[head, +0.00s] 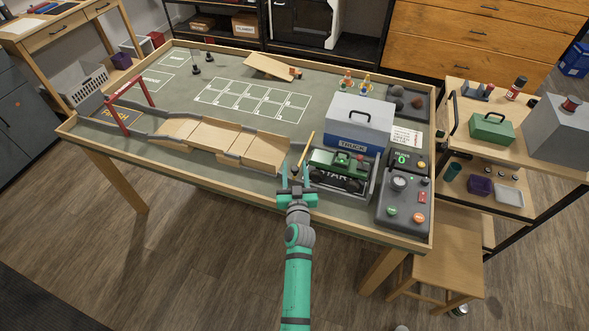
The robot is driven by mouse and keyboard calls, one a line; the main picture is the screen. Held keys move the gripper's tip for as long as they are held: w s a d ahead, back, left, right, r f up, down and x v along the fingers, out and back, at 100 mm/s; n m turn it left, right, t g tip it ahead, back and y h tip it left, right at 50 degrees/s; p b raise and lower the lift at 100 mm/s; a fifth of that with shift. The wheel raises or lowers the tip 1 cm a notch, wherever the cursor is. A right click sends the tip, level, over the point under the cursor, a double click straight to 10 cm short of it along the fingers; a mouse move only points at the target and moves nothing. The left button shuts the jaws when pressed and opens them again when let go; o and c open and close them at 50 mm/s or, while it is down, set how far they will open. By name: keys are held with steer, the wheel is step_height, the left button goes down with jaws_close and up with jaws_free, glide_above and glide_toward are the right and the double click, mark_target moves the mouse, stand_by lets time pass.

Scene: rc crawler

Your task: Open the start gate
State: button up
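A thin yellow-tan bar (305,151), which looks like the start gate, runs along the left side of the start bay, between the wooden ramp track and the truck. A dark knob (295,173) shows at its near end. My gripper (295,167) is open, with its two teal fingers apart on either side of this near end. I cannot tell whether the fingers touch the knob. A green crawler truck (341,169) sits in the grey start bay (346,198) marked START, just right of the bar.
The wooden ramp track (225,141) runs left toward a red arch (128,105). A control box (405,190) with a green display, dial and buttons is at right. Open mat lies behind the track.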

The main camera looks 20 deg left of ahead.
steer(key=v, duration=1)
steer(key=shift+a, duration=0.15)
steer(key=shift+s+d, duration=0.35)
steer(key=shift+s, duration=0.1)
steer(key=shift+a, duration=0.1)
steer(key=shift+c, duration=0.3)
